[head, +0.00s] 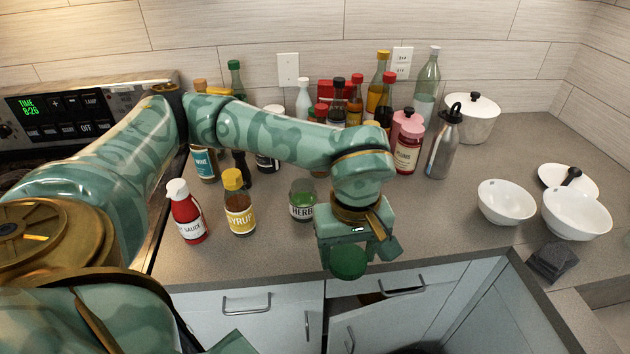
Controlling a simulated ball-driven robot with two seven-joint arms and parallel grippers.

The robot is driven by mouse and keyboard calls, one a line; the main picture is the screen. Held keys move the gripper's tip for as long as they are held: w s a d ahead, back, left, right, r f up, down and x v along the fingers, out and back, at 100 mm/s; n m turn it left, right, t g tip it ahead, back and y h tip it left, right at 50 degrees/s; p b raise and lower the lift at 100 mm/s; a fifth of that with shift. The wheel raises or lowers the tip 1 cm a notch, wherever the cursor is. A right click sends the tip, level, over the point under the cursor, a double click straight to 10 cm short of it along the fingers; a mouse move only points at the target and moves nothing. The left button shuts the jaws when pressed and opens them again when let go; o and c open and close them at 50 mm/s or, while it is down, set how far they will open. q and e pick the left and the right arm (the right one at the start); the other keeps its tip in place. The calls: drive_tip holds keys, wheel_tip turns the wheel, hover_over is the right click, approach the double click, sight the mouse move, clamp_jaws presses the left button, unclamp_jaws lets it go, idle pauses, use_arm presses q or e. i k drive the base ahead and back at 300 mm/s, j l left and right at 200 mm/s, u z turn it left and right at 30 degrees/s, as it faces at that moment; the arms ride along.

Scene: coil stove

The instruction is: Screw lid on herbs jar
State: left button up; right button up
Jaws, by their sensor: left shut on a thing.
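The herbs jar (302,204) is a small glass jar with green contents and a white and green "HERB" label. It stands upright on the counter with no lid visible on its top. My left gripper (358,250) is to the right of the jar and nearer to me, over the counter's front edge. It is shut on a round dark green lid (348,263), which is held apart from the jar. The far finger is partly hidden by the gripper body. My right gripper is not in view.
A syrup bottle (239,207) and a red sauce bottle (186,213) stand left of the jar. Several bottles crowd the back. White bowls (505,203) and a dark folded cloth (552,261) lie right. Counter (440,215) between is clear.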

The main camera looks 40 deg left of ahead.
sight(302, 194)
drive_tip(key=j+u, duration=0.15)
drive_tip(key=u, duration=0.2)
drive_tip(key=j+u, duration=0.2)
drive_tip(key=u, duration=0.15)
drive_tip(key=j+u, duration=0.2)
drive_tip(key=u, duration=0.15)
drive_tip(key=k+j, duration=0.05)
